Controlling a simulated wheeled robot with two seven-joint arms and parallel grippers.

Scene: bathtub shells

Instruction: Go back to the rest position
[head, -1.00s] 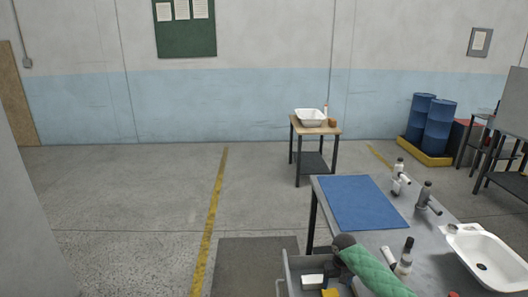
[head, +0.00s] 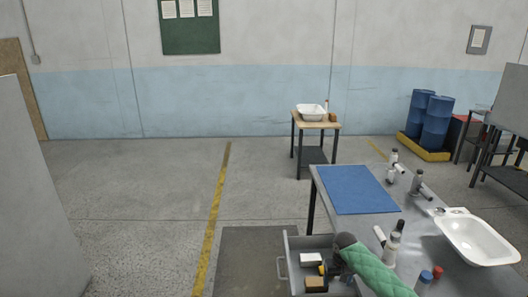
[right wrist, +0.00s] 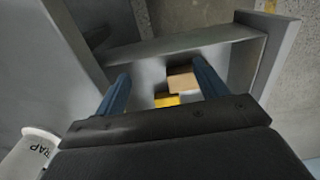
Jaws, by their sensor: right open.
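My right arm, in a green sleeve (head: 378,272), comes in from the bottom right in the head view. My right gripper (head: 333,270) points down over an open grey drawer (head: 300,243) in the workbench. In the right wrist view its two blue fingers (right wrist: 163,86) stand wide apart with nothing held between them. Beyond the fingers, a tan block (right wrist: 183,80) and a yellow piece (right wrist: 166,100) lie in the drawer. My left gripper is in neither view.
The workbench carries a blue mat (head: 357,190), a white basin (head: 480,240) and several bottles and taps. A small table (head: 316,124) with a white shell (head: 311,112) stands by the wall. Blue drums (head: 437,122) stand at right.

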